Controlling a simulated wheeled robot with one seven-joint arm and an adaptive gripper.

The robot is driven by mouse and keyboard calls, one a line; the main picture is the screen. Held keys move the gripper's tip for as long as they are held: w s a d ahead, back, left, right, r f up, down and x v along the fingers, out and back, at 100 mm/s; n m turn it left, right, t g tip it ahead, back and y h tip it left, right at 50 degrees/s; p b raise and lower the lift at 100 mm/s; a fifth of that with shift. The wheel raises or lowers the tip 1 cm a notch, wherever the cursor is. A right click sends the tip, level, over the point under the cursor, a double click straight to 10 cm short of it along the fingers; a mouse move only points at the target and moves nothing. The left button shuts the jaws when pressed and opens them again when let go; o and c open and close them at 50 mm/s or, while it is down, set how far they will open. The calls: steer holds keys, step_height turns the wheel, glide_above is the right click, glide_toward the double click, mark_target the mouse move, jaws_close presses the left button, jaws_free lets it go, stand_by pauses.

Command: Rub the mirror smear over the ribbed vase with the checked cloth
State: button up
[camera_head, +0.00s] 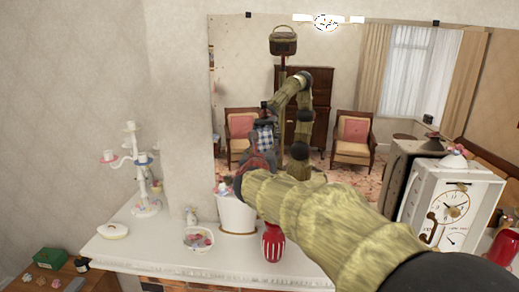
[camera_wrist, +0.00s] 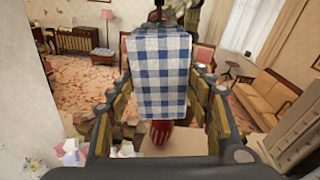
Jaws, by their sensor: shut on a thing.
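The mirror (camera_head: 340,100) hangs above the mantel and reflects the room. The red-and-white ribbed vase (camera_head: 272,243) stands upright on the mantel below it. A red ribbed shape (camera_wrist: 160,132) shows beneath the cloth in the wrist view; I cannot tell if it is the vase or its reflection. My gripper (camera_head: 258,165) is raised at the mirror above the vase, partly hidden by my arm. In the wrist view my gripper (camera_wrist: 162,85) is shut on the blue-and-white checked cloth (camera_wrist: 158,70). Contact with the glass is unclear. I cannot make out the smear.
On the mantel (camera_head: 130,246) stand a white pot (camera_head: 237,214), a bowl of sweets (camera_head: 198,239), a white candelabrum (camera_head: 145,175) and a lidded white dish (camera_head: 113,230). A white clock (camera_head: 450,208) and a red object (camera_head: 506,248) crowd the right. Some bare mantel lies left of the vase.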

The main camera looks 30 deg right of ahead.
mark_target(279, 141)
steer(key=shift+w+a+r+p, duration=0.15)
steer(key=shift+r+p, duration=0.15)
steer(key=shift+r, duration=0.6)
steer(key=shift+s+d+r+b, duration=0.1)
steer(key=shift+s+d+b, duration=0.7)
steer(key=shift+d, duration=0.5)
steer(key=shift+s+d+f+b, duration=0.1)
steer(key=shift+s+d+b, duration=0.55)
steer(key=shift+s+d, duration=0.45)
steer(key=shift+s+d+r+b, duration=0.1)
steer(key=shift+s+d+b, duration=0.65)
steer(key=shift+d, duration=0.7)
steer(key=shift+w+a+p, duration=0.3)
steer(key=shift+w+a, duration=0.25)
steer(key=shift+a, duration=0.3)
steer(key=shift+w+a+p, duration=0.25)
steer(key=shift+w+a, duration=0.3)
steer(key=shift+a, duration=0.3)
steer(key=shift+a, duration=0.1)
steer(key=w+a+p, duration=0.1)
steer(key=w+a, duration=0.3)
steer(key=a, duration=0.2)
steer(key=shift+w+a, duration=0.2)
steer(key=shift+w, duration=0.05)
